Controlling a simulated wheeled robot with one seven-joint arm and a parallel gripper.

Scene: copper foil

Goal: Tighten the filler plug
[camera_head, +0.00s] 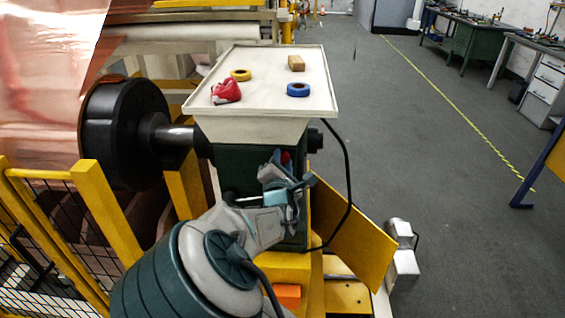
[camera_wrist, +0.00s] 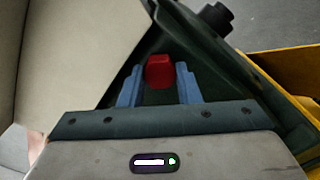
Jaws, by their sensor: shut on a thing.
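The filler plug is a red block-like piece (camera_wrist: 159,72) in the wrist view, set against the dark green housing. My gripper (camera_wrist: 159,78) has its two blue fingers on either side of it, shut on it. In the head view a small part of the red plug (camera_head: 285,158) shows above my gripper (camera_head: 284,170), in front of the dark green housing (camera_head: 232,170). My wrist and arm hide most of the plug and the lower housing there.
A cream tray (camera_head: 262,102) tops the housing, holding a red crumpled item (camera_head: 226,91), yellow tape (camera_head: 240,75), blue tape (camera_head: 298,90) and a tan block (camera_head: 296,63). A black cable (camera_head: 348,170) hangs at right. A yellow panel (camera_head: 350,235) and yellow fence (camera_head: 60,220) flank my arm.

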